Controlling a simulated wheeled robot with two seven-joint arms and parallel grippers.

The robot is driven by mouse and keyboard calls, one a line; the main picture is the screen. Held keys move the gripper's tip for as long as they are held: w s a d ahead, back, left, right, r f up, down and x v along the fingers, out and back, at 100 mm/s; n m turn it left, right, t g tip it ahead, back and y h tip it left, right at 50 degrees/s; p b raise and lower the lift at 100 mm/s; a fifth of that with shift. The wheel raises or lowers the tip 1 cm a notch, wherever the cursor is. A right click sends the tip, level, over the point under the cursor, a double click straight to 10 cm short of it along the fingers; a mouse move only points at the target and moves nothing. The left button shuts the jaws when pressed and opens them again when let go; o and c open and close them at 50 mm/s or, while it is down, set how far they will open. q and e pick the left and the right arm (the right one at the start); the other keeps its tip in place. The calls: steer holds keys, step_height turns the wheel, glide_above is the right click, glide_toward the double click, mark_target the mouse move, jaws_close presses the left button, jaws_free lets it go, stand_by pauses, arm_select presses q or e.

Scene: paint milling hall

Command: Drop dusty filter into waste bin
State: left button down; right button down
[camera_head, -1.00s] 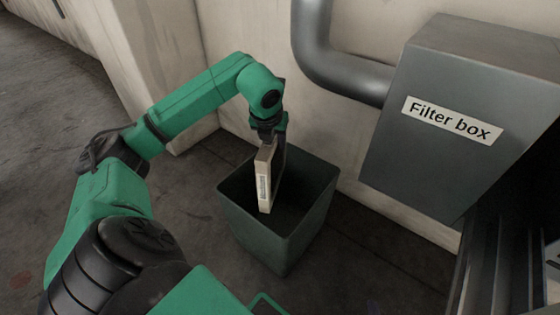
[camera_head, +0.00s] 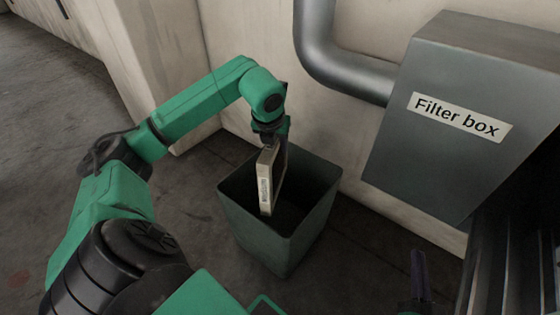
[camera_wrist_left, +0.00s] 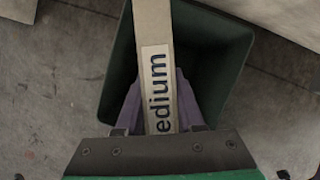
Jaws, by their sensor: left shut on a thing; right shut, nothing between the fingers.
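The filter (camera_head: 265,183) is a thin, pale panel with a label, held upright on edge. In the left wrist view the filter (camera_wrist_left: 154,22) shows a label reading "edium". My left gripper (camera_head: 270,140) is shut on its upper edge, and its purple fingers lie on both sides of the filter in the wrist view. The dark green waste bin (camera_head: 262,240) stands open on the floor under the filter. The filter's lower part overlaps the bin's opening; how deep it is cannot be told. My right gripper (camera_head: 419,270) is shut and empty at the lower right.
A grey box labelled "Filter box" (camera_head: 425,160) hangs on the wall at the right, with a bent metal pipe (camera_head: 340,72) beside it. The pale wall (camera_head: 352,150) stands close behind the bin. Bare floor (camera_head: 50,150) lies to the left.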

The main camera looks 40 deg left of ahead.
arm_select(q)
steer(key=shift+c, duration=2.2)
jaws_free()
arm_select(e)
steer(key=shift+f, duration=0.15)
steer(key=shift+s+f, duration=0.1)
arm_select(q)
steer(key=p+v, duration=0.1)
steer(key=v, duration=0.2)
steer(key=p+v, duration=0.1)
steer(key=v, duration=0.2)
steer(key=shift+r+p, duration=0.3)
steer(key=shift+p, duration=0.05)
steer(key=p+v, duration=0.2)
steer(key=v, duration=0.6)
steer(key=shift+s+d+p, duration=0.1)
steer(key=shift+s+p, duration=0.05)
steer(key=shift+p, duration=0.25)
arm_select(e)
steer(key=s+f+g, duration=0.5)
steer(key=s+f, duration=0.3)
steer(key=s, duration=0.1)
steer(key=shift+s+a+g+h, duration=0.2)
steer(key=shift+a+g+h, duration=0.1)
steer(key=shift+g+h, duration=0.1)
